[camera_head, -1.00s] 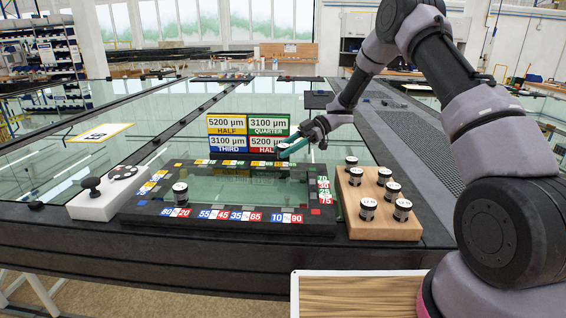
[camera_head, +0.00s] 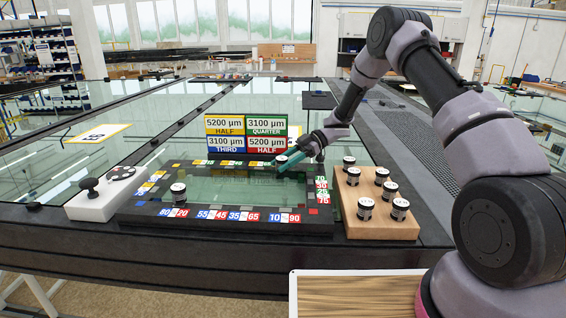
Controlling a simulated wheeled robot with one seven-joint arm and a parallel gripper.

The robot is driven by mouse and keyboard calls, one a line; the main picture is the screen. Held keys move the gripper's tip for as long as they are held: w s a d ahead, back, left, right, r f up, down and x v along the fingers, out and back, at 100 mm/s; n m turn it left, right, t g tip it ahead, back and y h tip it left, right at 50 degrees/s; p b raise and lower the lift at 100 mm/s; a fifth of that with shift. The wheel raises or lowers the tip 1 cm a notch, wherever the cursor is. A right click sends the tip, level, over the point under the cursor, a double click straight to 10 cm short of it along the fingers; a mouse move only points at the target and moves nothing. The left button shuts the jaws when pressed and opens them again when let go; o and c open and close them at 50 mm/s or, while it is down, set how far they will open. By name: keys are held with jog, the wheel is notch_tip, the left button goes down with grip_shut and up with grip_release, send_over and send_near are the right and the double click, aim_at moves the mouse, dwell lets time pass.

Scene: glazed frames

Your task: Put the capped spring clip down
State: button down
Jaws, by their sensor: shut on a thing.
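My gripper (camera_head: 286,162) has teal fingers and is shut on the capped spring clip (camera_head: 281,159). Only a small pale cap of the clip shows at the fingertips; the rest is hidden by the fingers or too small to make out. The gripper is over the far rail of the black frame (camera_head: 140,218), right of its middle, in front of the coloured sign. I cannot tell whether the clip touches the rail. Another capped clip (camera_head: 178,193) stands upright on the left part of the frame.
A wooden block (camera_head: 378,229) with several upright capped clips stands right of the frame. A sign with four coloured panels (camera_head: 246,134) stands just behind the far rail. A white control box with a black knob (camera_head: 100,198) is at the left. Glass fills the frame's middle.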

jog(key=shift+c, duration=1.7)
grip_release()
jog(key=shift+d+f, duration=0.1)
jog(key=shift+f, duration=0.35)
jog(key=shift+r, duration=0.1)
jog(key=shift+r, duration=0.15)
